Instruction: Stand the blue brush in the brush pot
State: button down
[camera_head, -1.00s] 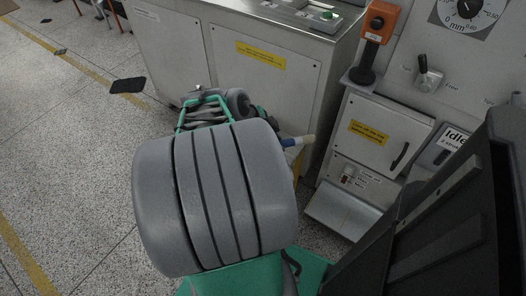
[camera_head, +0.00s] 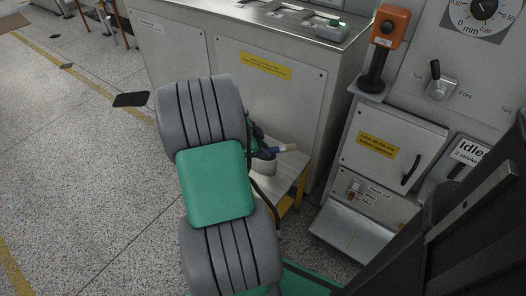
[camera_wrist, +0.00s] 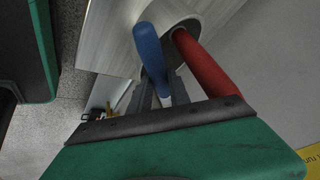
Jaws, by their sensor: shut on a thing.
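The blue brush (camera_wrist: 148,46) is held between the fingers of my gripper (camera_wrist: 163,94) in the wrist view. Its blue handle points up the picture, and a pale part shows between the fingers. In the head view the brush (camera_head: 276,149) lies nearly level, its tan end to the right. The brush pot (camera_wrist: 196,18) is just beyond, its round dark mouth partly behind the blue handle; I cannot tell whether they touch. A pale pot (camera_head: 264,167) shows below the brush in the head view.
A red handle (camera_wrist: 205,65) leans out of the pot, close beside the fingers. The pot stands on a small pale bench (camera_head: 291,168) with a yellow edge. A steel cabinet (camera_head: 260,95) is behind, and a grey machine panel (camera_head: 390,150) is to the right.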

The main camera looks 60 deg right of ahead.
jog(key=shift+f+b, duration=0.35)
jog(key=shift+b, duration=0.05)
jog(key=c, duration=1.3)
grip_release()
jog(key=shift+o, duration=0.5)
jog(key=shift+a, duration=0.1)
jog(key=shift+s+f, duration=0.1)
